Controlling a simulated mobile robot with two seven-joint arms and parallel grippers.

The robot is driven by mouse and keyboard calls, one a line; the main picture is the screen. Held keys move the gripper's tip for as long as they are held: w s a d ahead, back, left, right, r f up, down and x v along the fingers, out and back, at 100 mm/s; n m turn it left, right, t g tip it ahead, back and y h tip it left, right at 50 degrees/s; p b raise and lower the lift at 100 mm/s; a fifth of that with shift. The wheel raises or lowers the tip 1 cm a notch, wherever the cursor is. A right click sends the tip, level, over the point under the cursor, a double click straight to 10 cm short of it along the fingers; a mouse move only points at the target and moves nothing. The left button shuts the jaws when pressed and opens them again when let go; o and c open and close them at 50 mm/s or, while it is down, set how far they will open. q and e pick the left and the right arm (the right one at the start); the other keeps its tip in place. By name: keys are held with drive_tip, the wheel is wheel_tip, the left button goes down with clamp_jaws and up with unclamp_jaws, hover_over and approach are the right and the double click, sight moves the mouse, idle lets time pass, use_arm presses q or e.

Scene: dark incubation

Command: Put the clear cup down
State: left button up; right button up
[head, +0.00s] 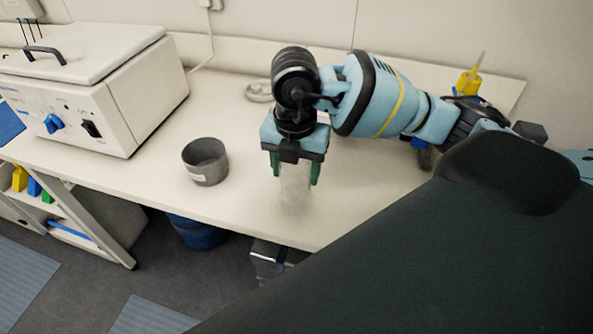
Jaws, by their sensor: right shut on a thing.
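The clear cup (295,188) is see-through and pale, and it is faint against the white bench. My right gripper (294,170) points down with its green-padded fingers shut on the cup's upper part. The cup looks upright, near the front edge of the white bench (250,130). I cannot tell whether its bottom touches the bench top. My left gripper is not in view.
A dark grey open pot (205,161) stands left of the cup. A white box-shaped machine (95,90) with a lid fills the left of the bench. A yellow object (468,83) stands at the back right. Bare bench lies between pot and cup.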

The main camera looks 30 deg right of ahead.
drive_tip(key=shift+w+d, duration=0.65)
drive_tip(key=shift+w, duration=0.05)
drive_tip(key=shift+w+d+f, duration=0.1)
drive_tip(key=shift+f, duration=0.85)
drive_tip(key=shift+w+d+f, duration=0.1)
drive_tip(key=shift+f, duration=0.8)
drive_tip(key=shift+f, duration=0.15)
drive_tip(key=o, duration=1)
wheel_tip(320, 180, up, 12)
drive_tip(key=shift+r+p, duration=0.15)
drive_tip(key=shift+p, duration=0.25)
drive_tip(key=shift+a, duration=0.1)
